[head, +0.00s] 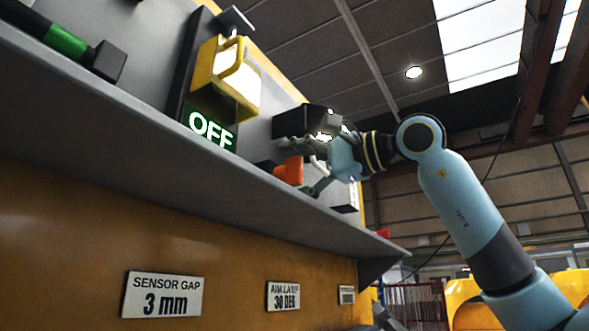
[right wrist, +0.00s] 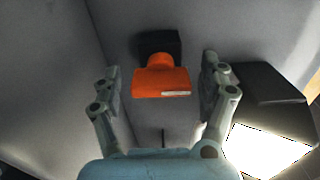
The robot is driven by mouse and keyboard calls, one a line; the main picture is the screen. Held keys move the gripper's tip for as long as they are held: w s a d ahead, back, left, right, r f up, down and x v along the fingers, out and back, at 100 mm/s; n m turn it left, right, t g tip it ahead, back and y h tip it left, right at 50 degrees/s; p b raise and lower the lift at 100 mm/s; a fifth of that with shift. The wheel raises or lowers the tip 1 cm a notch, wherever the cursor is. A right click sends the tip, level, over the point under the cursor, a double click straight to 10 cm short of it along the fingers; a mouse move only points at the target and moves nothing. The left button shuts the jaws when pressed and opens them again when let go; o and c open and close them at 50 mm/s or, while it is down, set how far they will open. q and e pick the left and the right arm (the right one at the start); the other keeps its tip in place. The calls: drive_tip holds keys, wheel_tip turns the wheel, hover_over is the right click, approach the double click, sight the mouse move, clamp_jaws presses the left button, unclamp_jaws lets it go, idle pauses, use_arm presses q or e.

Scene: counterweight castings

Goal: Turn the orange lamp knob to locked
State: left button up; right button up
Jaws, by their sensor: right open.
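The orange lamp knob (head: 290,170) sticks out from the grey panel above the shelf in the head view. In the right wrist view the knob (right wrist: 162,82) sits on a dark base, with a pale mark on its front near the right. My right gripper (head: 303,170) is at the knob. In the right wrist view its open fingers (right wrist: 163,88) stand on either side of the knob, with a gap on both sides. A black lamp housing (head: 305,121) with a lit face is just above the gripper. My left gripper is not in view.
A grey shelf (head: 180,175) runs below the knob. A yellow-framed lit unit (head: 225,80) and a green OFF sign (head: 210,130) are to the left. Labels reading SENSOR GAP 3 mm (head: 162,294) and AIM LAMP 30 DEG (head: 283,296) are below the shelf.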

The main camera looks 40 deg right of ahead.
drive_tip(key=c, duration=1.2)
drive_tip(key=shift+m, duration=0.4)
drive_tip(key=m, duration=0.3)
drive_tip(key=shift+m, duration=0.3)
drive_tip(key=m, duration=0.4)
drive_tip(key=shift+m+b, duration=0.3)
drive_tip(key=shift+b, duration=0.1)
drive_tip(key=m, duration=0.4)
drive_tip(key=shift+m+b, duration=0.45)
drive_tip(key=shift+m, duration=1.75)
